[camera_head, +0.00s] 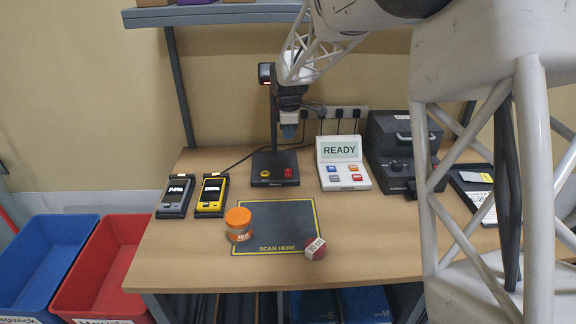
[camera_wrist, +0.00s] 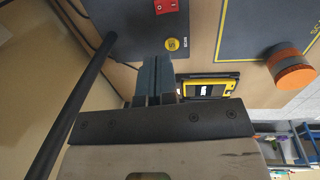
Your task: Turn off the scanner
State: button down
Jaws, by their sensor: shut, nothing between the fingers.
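The scanner is a black post (camera_head: 273,115) on a dark base (camera_head: 262,160), with a scan head (camera_head: 266,73) that shows a red light. The base carries a red rocker switch (camera_head: 288,173) on the right and a round yellow button (camera_head: 264,174) on the left. In the wrist view the red switch (camera_wrist: 166,6) is at the top edge and the yellow button (camera_wrist: 172,44) lies just right of my fingertips. My gripper (camera_head: 289,132) is shut and empty, pointing down above the base beside the post. I cannot tell the switch's position.
A display (camera_head: 342,150) reading READY stands right of the base, with a dark machine (camera_head: 390,140) beyond it. Two handhelds in cradles, a yellow one (camera_head: 212,192) and a grey one (camera_head: 175,195), sit left.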

aim_at(288, 173)
jog(key=shift+f, duration=0.15)
dwell(0.3)
jog(key=f, duration=0.4)
jog(key=w+f, duration=0.1)
jog(key=f, duration=0.8)
jog(key=shift+w+f, duration=0.3)
jog(key=shift+w, duration=0.05)
jog(key=shift+w+f, duration=0.1)
jog(key=shift+f, duration=0.05)
jog(key=shift+s, duration=0.75)
jog(key=shift+r, duration=0.2)
jog(key=shift+r, duration=0.15)
notch_tip(288, 173, up, 14)
jog(key=s, duration=0.1)
jog(key=shift+s+f, duration=0.2)
jog(key=shift+s, duration=0.2)
dwell(0.4)
